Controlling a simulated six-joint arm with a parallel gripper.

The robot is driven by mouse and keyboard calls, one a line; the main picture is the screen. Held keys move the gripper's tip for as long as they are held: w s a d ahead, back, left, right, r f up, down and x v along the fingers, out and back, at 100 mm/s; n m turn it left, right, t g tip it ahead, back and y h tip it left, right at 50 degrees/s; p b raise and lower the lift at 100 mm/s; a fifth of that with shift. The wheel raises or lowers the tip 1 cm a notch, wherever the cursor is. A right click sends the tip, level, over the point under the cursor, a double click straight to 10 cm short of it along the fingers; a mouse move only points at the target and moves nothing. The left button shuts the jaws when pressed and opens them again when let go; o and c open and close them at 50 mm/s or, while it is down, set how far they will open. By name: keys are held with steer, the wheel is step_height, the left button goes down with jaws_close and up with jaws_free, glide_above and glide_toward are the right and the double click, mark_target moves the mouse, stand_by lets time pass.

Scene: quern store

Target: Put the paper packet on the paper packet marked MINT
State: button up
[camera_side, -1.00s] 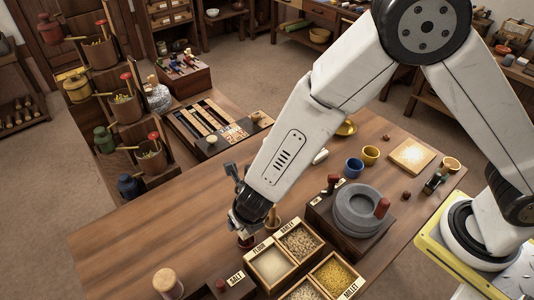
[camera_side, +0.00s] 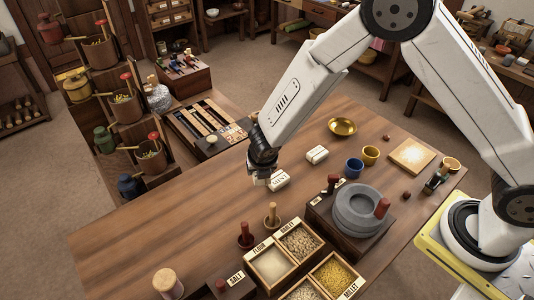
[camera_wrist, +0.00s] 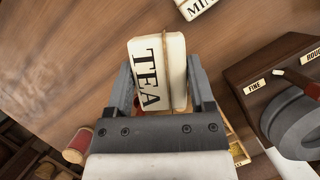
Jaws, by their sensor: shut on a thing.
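My gripper (camera_side: 262,176) is shut on a cream paper packet marked TEA (camera_wrist: 157,62), which shows between the two fingers in the wrist view.
The stone quern (camera_side: 361,210) on its dark wooden box stands to the right. Grain boxes (camera_side: 272,267) and upright wooden-handled pieces (camera_side: 272,217) are in front. A brass dish (camera_side: 343,126) and a blue cup (camera_side: 354,168) stand behind. The table's left part is clear.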

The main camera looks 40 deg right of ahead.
steer(key=w+d+m+h, duration=0.1)
steer(key=w+d+m, duration=0.2)
steer(key=d, duration=0.6)
glide_above(278, 175)
steer(key=shift+g, duration=0.4)
steer(key=shift+s+a+f, duration=0.15)
steer(key=shift+f, duration=0.8)
steer(key=shift+s+a+f, duration=0.15)
steer(key=shift+f, duration=0.85)
steer(key=shift+s+a+f, duration=0.15)
steer(key=shift+f, duration=0.8)
steer(key=shift+f, duration=2.1)
steer(key=shift+f, duration=0.15)
steer(key=o, duration=1.2)
steer(key=shift+v, duration=6.15)
